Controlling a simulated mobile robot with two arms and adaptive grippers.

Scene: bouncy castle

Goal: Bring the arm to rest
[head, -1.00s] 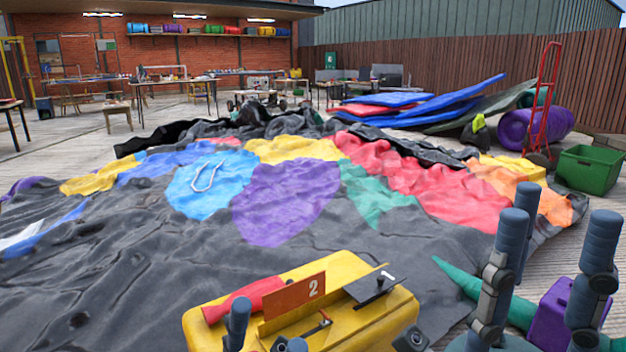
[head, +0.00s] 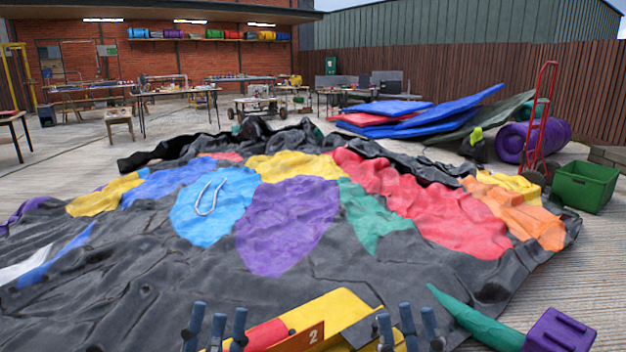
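My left gripper (head: 217,325) stands at the bottom edge, left of centre, its blue-grey fingers pointing up and apart with nothing between them. My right gripper (head: 408,325) is at the bottom edge right of centre, fingers likewise up, apart and empty. The lower parts of both grippers and of the box are cut off by the frame. I cannot tell whether either gripper touches the box.
The crumpled bouncy castle fabric (head: 120,290) spreads ahead. A green cone-shaped piece (head: 470,322) and a purple block (head: 558,332) lie bottom right. A green crate (head: 585,187), red hand truck (head: 546,120) and blue mats (head: 440,112) stand beyond. Bare decking lies at right.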

